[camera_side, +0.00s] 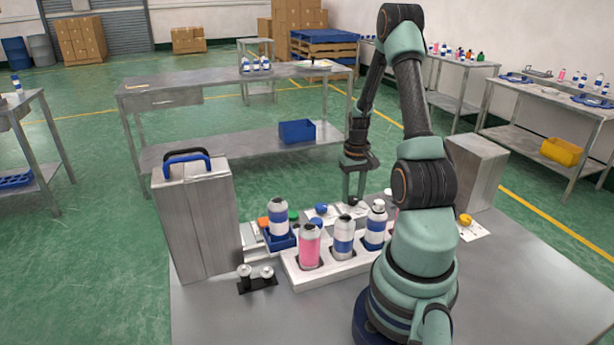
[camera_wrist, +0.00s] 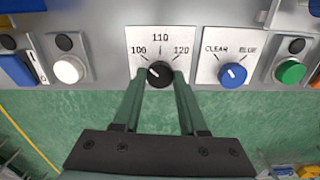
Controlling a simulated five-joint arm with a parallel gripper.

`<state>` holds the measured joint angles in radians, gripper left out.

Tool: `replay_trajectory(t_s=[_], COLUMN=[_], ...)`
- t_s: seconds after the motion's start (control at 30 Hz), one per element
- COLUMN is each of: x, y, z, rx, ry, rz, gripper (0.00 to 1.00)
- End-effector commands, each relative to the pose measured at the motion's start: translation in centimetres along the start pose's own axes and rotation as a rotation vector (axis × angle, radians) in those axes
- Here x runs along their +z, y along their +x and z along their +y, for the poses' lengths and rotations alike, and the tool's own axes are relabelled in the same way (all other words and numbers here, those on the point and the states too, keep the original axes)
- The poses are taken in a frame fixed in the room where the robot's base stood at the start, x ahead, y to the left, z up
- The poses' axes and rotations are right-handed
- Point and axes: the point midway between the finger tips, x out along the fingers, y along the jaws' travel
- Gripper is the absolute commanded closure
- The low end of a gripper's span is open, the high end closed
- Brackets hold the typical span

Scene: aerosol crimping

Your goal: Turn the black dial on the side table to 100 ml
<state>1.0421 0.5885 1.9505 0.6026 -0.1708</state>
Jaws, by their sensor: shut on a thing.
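The black dial (camera_wrist: 160,74) sits on a white plate (camera_wrist: 136,36) marked 100, 110 and 120 in the wrist view. Its white pointer slants up and left, toward the 100 side. My gripper (camera_wrist: 160,77) has one green finger on each side of the dial and is shut on it. In the side view my gripper (camera_side: 353,197) points down behind the bottle rack. The dial is mostly hidden there between the fingertips.
A blue CLEAR/BLUE dial (camera_wrist: 232,75) is right of the black one, then a green button (camera_wrist: 289,71). A white button (camera_wrist: 69,69) is left. In the side view, a white rack (camera_side: 310,277) with several bottles stands in front, beside a metal case (camera_side: 195,225).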

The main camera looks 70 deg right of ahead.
Motion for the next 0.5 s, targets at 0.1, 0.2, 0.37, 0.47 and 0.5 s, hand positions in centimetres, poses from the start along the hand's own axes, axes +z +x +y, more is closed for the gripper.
replay_trajectory(t_s=[0.1,0.2,0.37,0.47,0.5], x=[-0.04,-0.04,-0.04,-0.05,-0.05], y=[-0.11,-0.11,-0.12,-0.12,-0.12], z=[0.00,0.00,0.00,0.00,0.00], rx=[0.000,0.000,0.000,0.000,0.000], ry=[-0.040,-0.062,-0.077,-0.079,-0.079], rz=[0.000,0.000,0.000,0.001,0.001], gripper=[1.00,1.00,1.00,1.00,1.00])
